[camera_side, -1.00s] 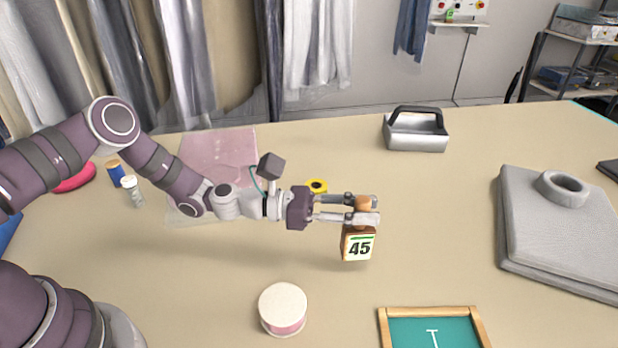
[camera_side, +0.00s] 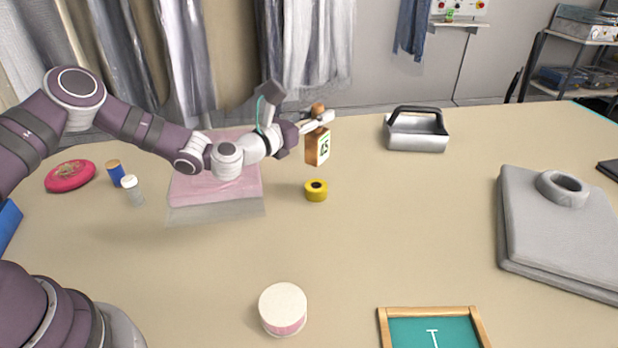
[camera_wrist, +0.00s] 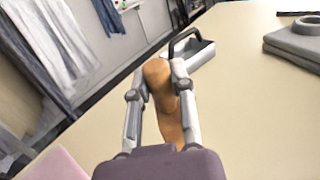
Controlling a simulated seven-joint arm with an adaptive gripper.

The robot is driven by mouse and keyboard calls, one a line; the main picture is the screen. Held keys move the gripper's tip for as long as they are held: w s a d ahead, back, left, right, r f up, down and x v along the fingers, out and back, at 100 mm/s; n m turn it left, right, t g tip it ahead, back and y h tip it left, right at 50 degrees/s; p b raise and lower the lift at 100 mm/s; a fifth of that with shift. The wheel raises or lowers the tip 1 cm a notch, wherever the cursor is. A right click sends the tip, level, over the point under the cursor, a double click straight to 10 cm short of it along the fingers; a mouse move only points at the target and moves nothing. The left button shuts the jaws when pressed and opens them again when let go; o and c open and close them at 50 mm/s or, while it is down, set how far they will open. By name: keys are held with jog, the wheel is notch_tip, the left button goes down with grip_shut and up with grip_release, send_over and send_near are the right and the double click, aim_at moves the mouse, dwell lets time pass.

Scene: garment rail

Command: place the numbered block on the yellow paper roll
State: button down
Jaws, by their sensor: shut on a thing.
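The numbered block (camera_side: 317,148) is a brown wooden block with a knob on top and a white label on one face. My gripper (camera_side: 318,118) is shut on its knob and holds it in the air. In the wrist view the block's knob (camera_wrist: 159,76) sits between the two fingers of my gripper (camera_wrist: 160,82), and its label is hidden there. The yellow paper roll (camera_side: 316,191) stands on the table with a dark hole in its top. In the side view it shows below the block, with a gap between them. The roll does not show in the wrist view.
A grey metal carrier with a handle (camera_side: 417,133) stands to the right of the block. Folded pink cloth (camera_side: 215,185) lies left. A round pale tin (camera_side: 283,308) and a green board (camera_side: 433,335) are at the front. The table's middle is clear.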

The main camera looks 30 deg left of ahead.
aim_at(309, 149)
notch_tip(309, 149, down, 6)
jog(key=shift+r, duration=0.15)
jog(key=c, duration=1)
grip_release()
